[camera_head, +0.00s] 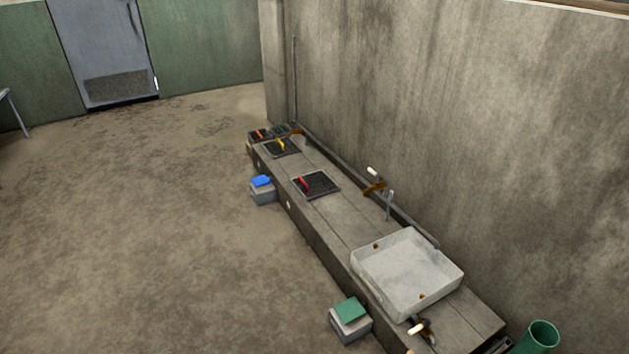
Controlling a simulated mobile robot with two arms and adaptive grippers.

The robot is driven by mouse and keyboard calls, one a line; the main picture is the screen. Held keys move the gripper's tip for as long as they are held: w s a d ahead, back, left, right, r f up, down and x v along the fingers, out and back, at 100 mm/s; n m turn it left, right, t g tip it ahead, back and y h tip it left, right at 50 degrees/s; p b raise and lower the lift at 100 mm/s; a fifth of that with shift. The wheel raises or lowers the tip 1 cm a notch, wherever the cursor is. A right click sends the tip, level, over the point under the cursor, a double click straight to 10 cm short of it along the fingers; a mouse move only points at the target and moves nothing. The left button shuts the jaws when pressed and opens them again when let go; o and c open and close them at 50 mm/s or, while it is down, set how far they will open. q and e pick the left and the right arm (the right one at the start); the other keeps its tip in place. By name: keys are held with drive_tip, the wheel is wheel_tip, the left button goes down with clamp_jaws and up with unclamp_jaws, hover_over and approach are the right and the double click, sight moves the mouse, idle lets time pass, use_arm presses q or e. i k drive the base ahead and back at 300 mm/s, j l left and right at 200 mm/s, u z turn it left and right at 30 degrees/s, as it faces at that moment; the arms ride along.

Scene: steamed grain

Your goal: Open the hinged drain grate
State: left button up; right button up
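Several dark square grate-like panels lie along the long low wooden bench. The nearest dark panel (322,184) has a red handle (303,183) at its left side and lies flat in the bench top. Behind it is a dark panel (275,150) with a yellow handle (281,144). At the far end is a smaller dark panel (257,138) with an orange-red piece on it. I cannot tell which of these is the hinged drain grate, and no panel is clearly raised. Neither of my grippers is in view.
A green bucket (540,338) is bottom right. The left floor is clear.

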sight(301, 180)
drive_tip(key=u, duration=0.25)
drive_tip(key=j+u, duration=0.45)
drive_tip(key=u, duration=0.25)
drive_tip(key=j+u, duration=0.35)
drive_tip(key=i+j+u, duration=0.1)
drive_tip(key=i+j, duration=1.1)
drive_tip(key=i+l+z, duration=0.25)
drive_tip(key=i+z, duration=0.25)
drive_tip(key=i, duration=0.15)
drive_tip(key=i+z, duration=0.45)
drive_tip(key=i, duration=0.25)
drive_tip(key=i+j+z, duration=0.35)
drive_tip(key=i+z, duration=0.15)
drive_tip(key=i, duration=0.15)
drive_tip(key=i+u, duration=0.1)
drive_tip(key=i, duration=0.95)
drive_tip(key=i+l+u, duration=0.15)
drive_tip(key=i, duration=0.9)
drive_tip(key=i+j+z, duration=0.15)
drive_tip(key=i+z, duration=0.25)
drive_tip(key=i+j+z, duration=0.2)
drive_tip(key=z, duration=0.2)
drive_tip(key=i+j+z, duration=0.35)
drive_tip(key=j+z, duration=0.4)
drive_tip(key=i, duration=0.05)
